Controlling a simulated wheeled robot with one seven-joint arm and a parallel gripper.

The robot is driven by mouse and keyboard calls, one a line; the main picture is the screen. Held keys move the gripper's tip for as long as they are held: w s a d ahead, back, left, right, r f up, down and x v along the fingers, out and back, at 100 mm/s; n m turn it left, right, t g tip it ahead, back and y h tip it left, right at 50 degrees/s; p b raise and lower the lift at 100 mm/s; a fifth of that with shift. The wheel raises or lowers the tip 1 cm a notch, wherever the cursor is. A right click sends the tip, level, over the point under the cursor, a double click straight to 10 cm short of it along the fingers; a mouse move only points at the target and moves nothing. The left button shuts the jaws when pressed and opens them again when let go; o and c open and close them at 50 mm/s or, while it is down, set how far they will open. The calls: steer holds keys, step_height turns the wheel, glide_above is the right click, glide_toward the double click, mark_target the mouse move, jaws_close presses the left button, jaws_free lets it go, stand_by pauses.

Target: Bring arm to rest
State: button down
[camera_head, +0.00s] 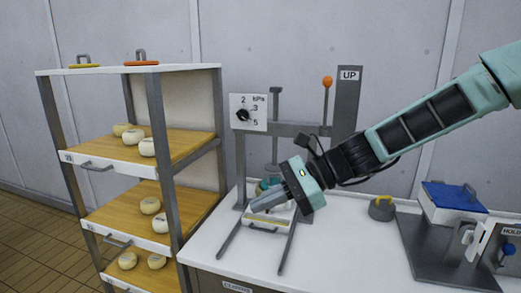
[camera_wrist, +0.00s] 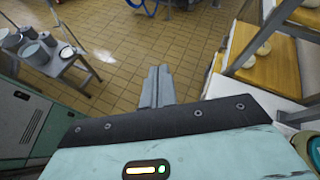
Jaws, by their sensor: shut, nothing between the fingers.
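My gripper (camera_head: 262,205) is at the end of my teal arm, which reaches in from the right in the head view. It is in front of the press frame, above the white counter, and points left and slightly down. Its fingers are closed together with nothing between them. In the wrist view the shut fingers (camera_wrist: 157,86) show against the tiled floor. The gripper partly hides the lower part of the press and the item on its bed.
A press (camera_head: 343,130) with a kPa dial (camera_head: 248,112) and an orange-knobbed lever (camera_head: 327,82) stands on the white counter (camera_head: 345,235). A shelf rack (camera_head: 152,95) with pale round cheeses is at left. A blue-lidded box (camera_head: 452,200) is at right. The wrist view shows a bucket table (camera_wrist: 70,68).

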steer(key=s+d+f+n+g+h+b, duration=0.1)
steer(key=s+f+n+h, duration=0.35)
steer(key=s, duration=0.35)
steer(key=s+d+f+n+h, duration=0.2)
steer(key=s+f+n+h, duration=0.1)
steer(key=s+n, duration=0.35)
steer(key=s+d+n+t+h, duration=0.1)
steer(key=s+d+n+h, duration=0.1)
steer(key=s+d+n, duration=0.2)
steer(key=s+d+f+n+t+h+b, duration=0.1)
steer(key=s+d+n+h, duration=0.1)
steer(key=s+d+n, duration=0.3)
steer(key=shift+s+d+f+n+t+h, duration=0.35)
steer(key=shift+d+n, duration=0.3)
steer(key=shift+n, duration=0.25)
